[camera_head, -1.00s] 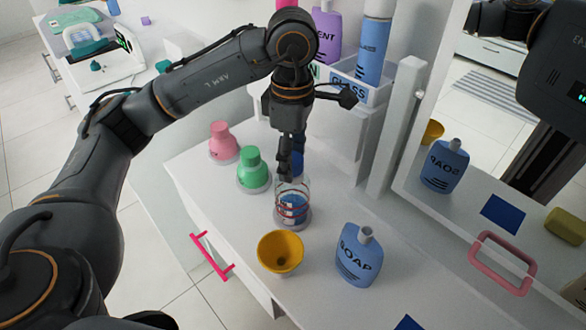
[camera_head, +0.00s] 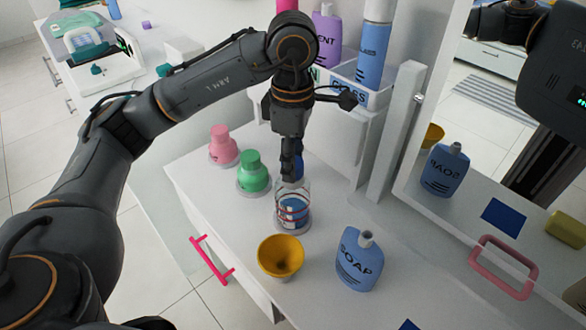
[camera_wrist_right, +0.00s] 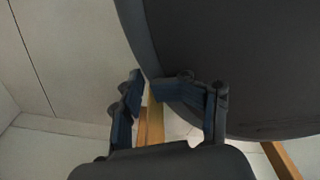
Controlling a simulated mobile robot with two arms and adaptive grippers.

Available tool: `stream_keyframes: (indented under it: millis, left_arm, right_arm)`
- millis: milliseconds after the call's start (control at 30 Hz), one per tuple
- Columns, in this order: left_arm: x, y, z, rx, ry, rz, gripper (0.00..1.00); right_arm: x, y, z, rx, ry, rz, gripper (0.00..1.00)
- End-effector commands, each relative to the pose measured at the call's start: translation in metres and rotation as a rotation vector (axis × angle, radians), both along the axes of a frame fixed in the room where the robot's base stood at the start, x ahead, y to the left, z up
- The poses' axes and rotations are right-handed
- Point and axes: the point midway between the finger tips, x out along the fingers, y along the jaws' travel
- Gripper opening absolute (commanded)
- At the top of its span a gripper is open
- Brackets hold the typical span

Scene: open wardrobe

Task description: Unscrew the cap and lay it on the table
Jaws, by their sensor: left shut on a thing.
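A clear bottle with blue liquid and red rings (camera_head: 291,213) stands upright on a grey round base on the white table (camera_head: 215,190). My left gripper (camera_head: 291,174) points down over the bottle's top and is shut on the blue cap (camera_head: 299,169). The fingers hide much of the cap and the bottle's neck, so I cannot tell whether the cap still touches the neck. My right gripper (camera_wrist_right: 160,88) shows in the right wrist view, with its fingers apart and nothing between them.
Pink (camera_head: 223,147) and green (camera_head: 253,173) bottles stand left of the clear bottle. A white bin (camera_head: 361,92) is behind, and a mirror is at right. Clear tabletop lies between these things.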

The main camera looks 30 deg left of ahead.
Motion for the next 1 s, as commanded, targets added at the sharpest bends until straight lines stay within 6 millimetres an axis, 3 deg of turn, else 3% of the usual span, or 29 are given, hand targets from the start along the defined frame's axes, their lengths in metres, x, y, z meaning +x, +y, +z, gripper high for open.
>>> stream_keyframes:
  millis: [800, 1000]
  left_arm:
    - [0.0, 0.0, 0.002, 0.001, 0.003, 1.303, 0.02]
    - [0.0, 0.0, 0.001, 0.0, 0.002, 1.452, 0.02]
  right_arm:
    - [-0.001, -0.009, 0.021, -0.011, 0.002, 0.001, 0.4]
    - [-0.002, -0.009, 0.023, -0.011, 0.003, 0.0, 0.4]
